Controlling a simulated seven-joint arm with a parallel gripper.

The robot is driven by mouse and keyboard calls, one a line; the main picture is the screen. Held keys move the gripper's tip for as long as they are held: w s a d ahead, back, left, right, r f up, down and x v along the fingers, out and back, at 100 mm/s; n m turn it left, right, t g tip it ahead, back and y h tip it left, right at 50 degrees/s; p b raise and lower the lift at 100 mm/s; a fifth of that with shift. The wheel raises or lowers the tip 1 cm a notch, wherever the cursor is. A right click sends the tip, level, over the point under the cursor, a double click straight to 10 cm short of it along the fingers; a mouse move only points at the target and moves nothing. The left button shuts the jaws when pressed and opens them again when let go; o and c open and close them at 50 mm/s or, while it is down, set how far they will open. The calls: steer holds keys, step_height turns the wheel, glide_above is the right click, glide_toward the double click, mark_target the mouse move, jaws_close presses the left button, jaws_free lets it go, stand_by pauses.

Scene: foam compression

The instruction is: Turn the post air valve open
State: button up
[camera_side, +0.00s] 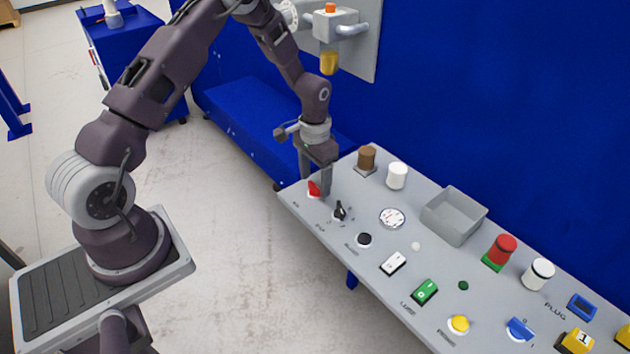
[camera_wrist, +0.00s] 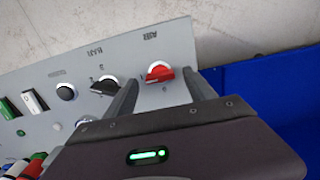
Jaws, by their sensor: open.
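The air valve is a red knob (camera_wrist: 158,74) on a white round base, beside the label "AIR" on the grey panel. My gripper (camera_side: 320,190) points down over that end of the panel. In the wrist view my gripper (camera_wrist: 161,76) is open, with one finger on each side of the red knob and grey panel visible between knob and fingers. I cannot tell the exact height of the fingertips over the panel.
A black knob (camera_side: 340,210) stands close beside the red one, just outside one finger. A brown cylinder (camera_side: 366,158) and a white cylinder (camera_side: 397,175) stand behind. A grey open bin (camera_side: 455,214) and several buttons fill the panel (camera_side: 378,250). A blue wall rises behind.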

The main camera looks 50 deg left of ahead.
mark_target(315, 185)
step_height(315, 185, up, 6)
steer(key=shift+r, duration=0.1)
